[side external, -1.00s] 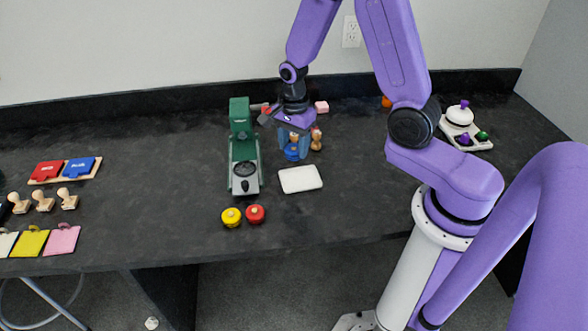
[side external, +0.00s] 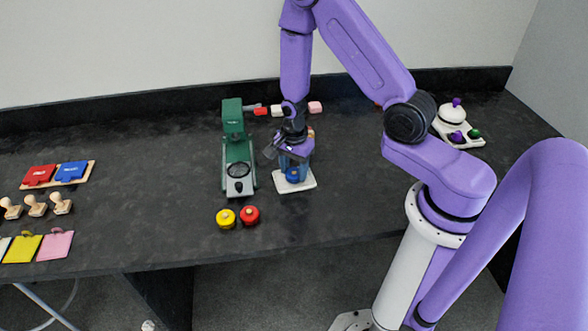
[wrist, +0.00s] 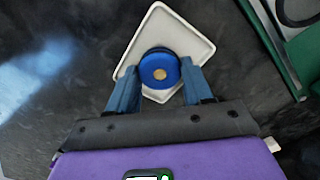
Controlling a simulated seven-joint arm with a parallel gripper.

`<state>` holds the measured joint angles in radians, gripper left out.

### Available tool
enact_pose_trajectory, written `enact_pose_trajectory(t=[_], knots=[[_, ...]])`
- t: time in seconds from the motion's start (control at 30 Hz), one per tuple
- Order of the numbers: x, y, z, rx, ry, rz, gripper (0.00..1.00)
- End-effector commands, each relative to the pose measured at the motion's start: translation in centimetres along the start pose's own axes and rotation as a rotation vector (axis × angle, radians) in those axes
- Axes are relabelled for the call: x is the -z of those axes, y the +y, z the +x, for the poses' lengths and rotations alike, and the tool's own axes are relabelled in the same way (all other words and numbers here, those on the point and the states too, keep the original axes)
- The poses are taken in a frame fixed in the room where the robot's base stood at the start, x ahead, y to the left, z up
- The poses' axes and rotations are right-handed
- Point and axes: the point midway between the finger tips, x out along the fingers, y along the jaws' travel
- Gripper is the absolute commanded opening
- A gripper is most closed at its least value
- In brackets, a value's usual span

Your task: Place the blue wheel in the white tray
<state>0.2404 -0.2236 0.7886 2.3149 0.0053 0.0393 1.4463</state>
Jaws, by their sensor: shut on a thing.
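The blue wheel (wrist: 158,66), a round disc with a pale centre, is between the fingertips of my gripper (wrist: 158,82) in the wrist view. My gripper is shut on it. In the side view the wheel (side external: 293,175) shows under my gripper (side external: 294,164), over the white tray (side external: 306,184). The white tray is a shallow square with a raised rim, and in the wrist view the tray (wrist: 190,37) lies beneath and around the wheel. I cannot tell whether the wheel touches the tray floor.
A green machine (side external: 236,150) stands just left of the tray. A yellow wheel (side external: 226,218) and a red wheel (side external: 250,215) lie in front of it. A white stand with knobs (side external: 457,127) is at the right. The counter front between is clear.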

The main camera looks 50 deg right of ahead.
Motion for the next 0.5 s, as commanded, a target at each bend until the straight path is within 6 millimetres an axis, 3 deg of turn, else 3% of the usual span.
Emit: enact_pose_trajectory(t=[0.47,0.5], knots=[[0.00,-0.02,0.73,0.001,0.000,0.000,0.20],[0.01,-0.04,0.70,0.001,0.000,0.000,0.60]])
